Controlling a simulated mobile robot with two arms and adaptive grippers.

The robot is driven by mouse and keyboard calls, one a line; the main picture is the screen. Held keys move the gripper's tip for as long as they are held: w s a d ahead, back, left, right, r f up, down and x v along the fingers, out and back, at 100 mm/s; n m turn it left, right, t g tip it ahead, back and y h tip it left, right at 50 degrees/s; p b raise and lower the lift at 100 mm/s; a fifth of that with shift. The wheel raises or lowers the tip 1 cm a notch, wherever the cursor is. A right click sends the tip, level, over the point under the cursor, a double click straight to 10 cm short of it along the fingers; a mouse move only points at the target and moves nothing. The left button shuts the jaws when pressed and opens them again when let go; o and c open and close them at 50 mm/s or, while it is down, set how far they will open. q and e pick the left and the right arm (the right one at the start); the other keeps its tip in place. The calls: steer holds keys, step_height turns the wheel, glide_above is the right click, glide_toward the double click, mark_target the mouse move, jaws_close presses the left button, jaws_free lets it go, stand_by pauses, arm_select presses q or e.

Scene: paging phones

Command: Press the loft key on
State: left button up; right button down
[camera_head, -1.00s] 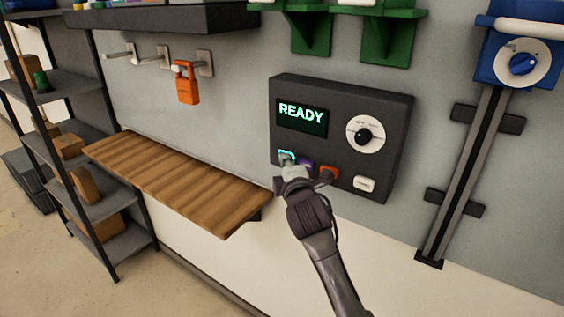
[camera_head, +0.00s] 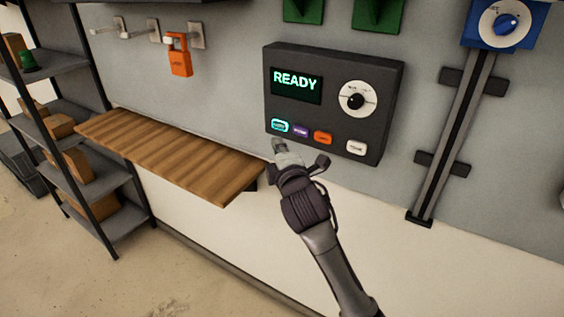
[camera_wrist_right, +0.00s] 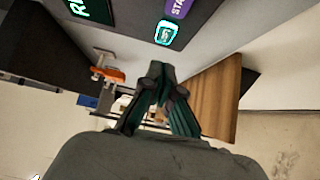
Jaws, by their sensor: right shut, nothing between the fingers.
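A dark panel box (camera_head: 330,112) on the wall has a display (camera_head: 297,84) reading READY. Along its lower face sit a teal key (camera_head: 279,126) with a bright glowing rim, a purple key (camera_head: 300,132), an orange key (camera_head: 323,138) and a white key (camera_head: 356,148). Their labels are too small to read surely, so I cannot tell which is loft. My right gripper (camera_head: 279,146) is shut and empty, just below the teal key and apart from it. In the right wrist view the teal key (camera_wrist_right: 166,32) lies beyond the fingertips (camera_wrist_right: 156,68). My left gripper is out of view.
A dial (camera_head: 356,100) is on the panel's right. A wooden shelf (camera_head: 170,152) juts out left of my gripper. An orange padlock-like tag (camera_head: 179,58) hangs on a hook. A blue unit (camera_head: 503,24) tops a rail at right. The wall below the panel is clear.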

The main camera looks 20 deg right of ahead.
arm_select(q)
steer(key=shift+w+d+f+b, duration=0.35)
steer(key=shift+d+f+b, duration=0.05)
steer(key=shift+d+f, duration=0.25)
arm_select(e)
steer(key=s, duration=0.2)
steer(key=s+a, duration=0.1)
steer(key=s, duration=0.2)
steer(key=shift+s+r, duration=0.15)
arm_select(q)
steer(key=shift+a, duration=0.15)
